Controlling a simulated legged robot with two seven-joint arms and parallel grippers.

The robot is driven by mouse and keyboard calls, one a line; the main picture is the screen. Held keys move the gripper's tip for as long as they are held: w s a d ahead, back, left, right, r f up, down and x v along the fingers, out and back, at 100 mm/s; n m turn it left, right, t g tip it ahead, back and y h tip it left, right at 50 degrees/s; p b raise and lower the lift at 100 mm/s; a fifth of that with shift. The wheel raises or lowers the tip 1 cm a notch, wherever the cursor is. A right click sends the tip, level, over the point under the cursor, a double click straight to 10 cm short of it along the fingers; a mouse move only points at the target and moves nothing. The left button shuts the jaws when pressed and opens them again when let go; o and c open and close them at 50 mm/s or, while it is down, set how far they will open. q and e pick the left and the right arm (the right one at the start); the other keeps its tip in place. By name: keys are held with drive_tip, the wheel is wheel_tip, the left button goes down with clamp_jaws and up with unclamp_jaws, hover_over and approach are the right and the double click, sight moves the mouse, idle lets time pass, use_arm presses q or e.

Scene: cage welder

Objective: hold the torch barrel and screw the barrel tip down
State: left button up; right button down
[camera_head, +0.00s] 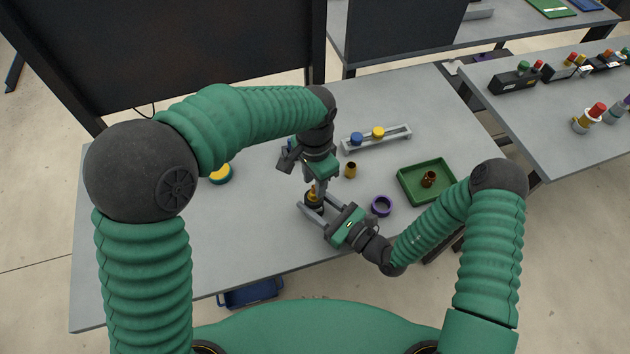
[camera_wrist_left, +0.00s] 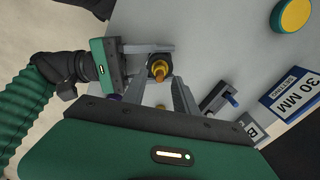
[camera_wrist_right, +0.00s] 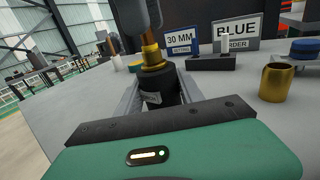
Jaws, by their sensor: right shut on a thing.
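The torch barrel is a black cylinder, seen in the right wrist view (camera_wrist_right: 160,92), standing upright on the table. Its brass barrel tip (camera_wrist_right: 153,58) sits on top and also shows in the head view (camera_head: 312,193) and the left wrist view (camera_wrist_left: 159,68). My right gripper (camera_head: 308,203) reaches in low from the right, its fingers shut on the black barrel from both sides. My left gripper (camera_head: 314,184) points down from above, close over the tip. Its fingers stand apart in the left wrist view (camera_wrist_left: 163,85); contact with the tip cannot be made out.
A brass cup (camera_head: 351,170) and a purple ring (camera_head: 381,206) stand right of the barrel. A green tray (camera_head: 405,185) holds a copper-coloured cup (camera_head: 429,179). A grey rack (camera_head: 393,137) with blue and yellow caps and small signs (camera_wrist_right: 238,33) are behind. The table's left part is mostly clear.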

use_arm(q)
wheel_tip(320, 180, up, 11)
idle(0.8)
wheel_tip(320, 180, down, 12)
drive_tip(key=n, duration=0.6)
drive_tip(key=shift+f, duration=0.1)
drive_tip(key=shift+c, duration=0.3)
clamp_jaws()
